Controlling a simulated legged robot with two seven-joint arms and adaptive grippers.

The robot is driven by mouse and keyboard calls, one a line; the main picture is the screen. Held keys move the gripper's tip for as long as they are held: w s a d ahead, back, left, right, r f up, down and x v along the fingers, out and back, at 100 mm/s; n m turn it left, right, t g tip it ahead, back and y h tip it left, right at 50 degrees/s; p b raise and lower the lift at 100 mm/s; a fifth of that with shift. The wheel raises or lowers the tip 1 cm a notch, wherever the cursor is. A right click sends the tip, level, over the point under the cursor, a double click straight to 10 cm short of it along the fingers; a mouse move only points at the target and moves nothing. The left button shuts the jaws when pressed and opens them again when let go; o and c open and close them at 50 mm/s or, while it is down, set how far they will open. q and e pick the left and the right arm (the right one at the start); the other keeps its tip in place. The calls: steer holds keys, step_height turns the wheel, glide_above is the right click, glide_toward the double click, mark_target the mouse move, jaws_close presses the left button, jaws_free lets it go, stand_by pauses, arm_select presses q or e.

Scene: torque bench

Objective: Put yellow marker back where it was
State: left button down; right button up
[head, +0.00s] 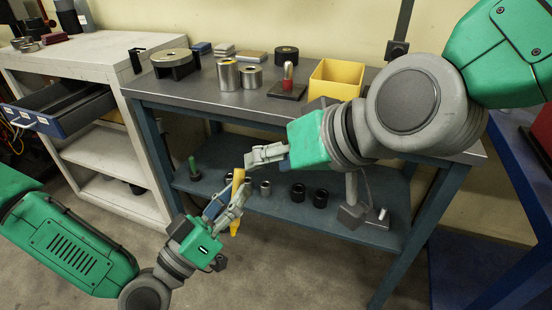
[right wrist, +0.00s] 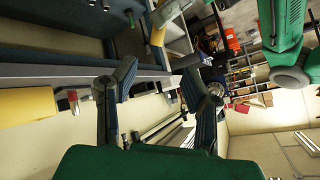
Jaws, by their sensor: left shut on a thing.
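The yellow marker (head: 238,186) is held upright, slightly tilted, in front of the bench's lower shelf in the head view. My left gripper (head: 232,203) is shut on it, around its middle; its top and lower end stick out. My right gripper (head: 262,156) is just above and right of the marker's top in the head view. In the right wrist view the fingers of my right gripper (right wrist: 158,90) are spread apart with nothing between them. A yellow piece (right wrist: 157,36), likely the marker, shows beyond them.
The grey bench top (head: 205,95) carries metal rings, cylinders, a red-tipped tool (head: 288,78) and a yellow bin (head: 337,79). The lower shelf (head: 225,185) holds a green-handled tool (head: 194,168) and several dark sockets. A blue drawer (head: 62,117) stands open at left.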

mark_target(239, 174)
steer(key=x, duration=1.1)
steer(key=shift+w+a+f, duration=0.15)
steer(key=shift+w+f, duration=0.05)
steer(key=shift+f, duration=0.05)
jaws_close()
steer(key=shift+s, duration=0.1)
arm_select(q)
steer(key=c, duration=1.4)
jaws_free()
steer(key=shift+w+f, duration=0.1)
arm_select(e)
steer(key=shift+s+a, duration=0.1)
